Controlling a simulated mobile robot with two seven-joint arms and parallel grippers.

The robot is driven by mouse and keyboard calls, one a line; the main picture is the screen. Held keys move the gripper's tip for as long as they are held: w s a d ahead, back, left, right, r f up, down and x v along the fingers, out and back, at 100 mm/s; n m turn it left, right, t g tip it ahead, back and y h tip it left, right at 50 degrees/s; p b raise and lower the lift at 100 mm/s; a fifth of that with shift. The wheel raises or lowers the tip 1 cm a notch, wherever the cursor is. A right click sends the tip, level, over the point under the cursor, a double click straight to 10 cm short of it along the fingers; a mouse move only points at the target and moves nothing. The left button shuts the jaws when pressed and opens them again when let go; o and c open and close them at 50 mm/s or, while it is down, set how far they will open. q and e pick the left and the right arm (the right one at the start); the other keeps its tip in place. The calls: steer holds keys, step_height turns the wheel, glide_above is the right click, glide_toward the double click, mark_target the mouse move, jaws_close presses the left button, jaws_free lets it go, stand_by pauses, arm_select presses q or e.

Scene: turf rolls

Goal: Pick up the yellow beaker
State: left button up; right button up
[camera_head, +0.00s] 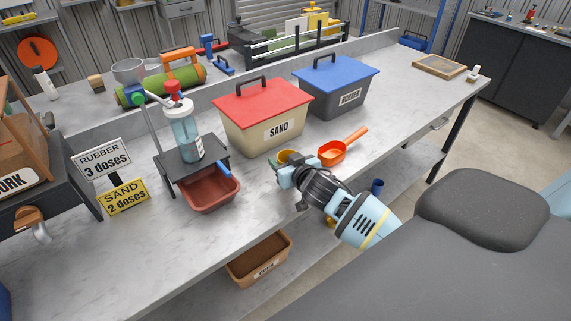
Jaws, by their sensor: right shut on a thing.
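The yellow beaker (287,156) stands out as a small yellow rim near the table's middle, in front of the red-lidded sand box (262,122). My right gripper (281,168) is at the beaker and shut on it. The gripper hides most of the beaker, so I cannot tell whether it touches the table. My left gripper is not in view.
An orange scoop (338,150) lies just right of the gripper. A red-brown tray (208,193) and a small stand with a bottle (185,137) are to the left. A blue-lidded grey box (335,92) stands behind. The front left tabletop is clear.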

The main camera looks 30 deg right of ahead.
step_height(320, 180, up, 2)
steer(key=shift+s+r, duration=0.1)
steer(key=shift+r, duration=0.15)
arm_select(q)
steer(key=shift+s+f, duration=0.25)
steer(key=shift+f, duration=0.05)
arm_select(e)
steer(key=s+f+v, duration=0.1)
steer(key=f+v, duration=0.2)
steer(key=v, duration=1.2)
steer(key=shift+s+a, duration=0.15)
steer(key=shift+s, duration=0.1)
steer(key=shift+f, duration=0.15)
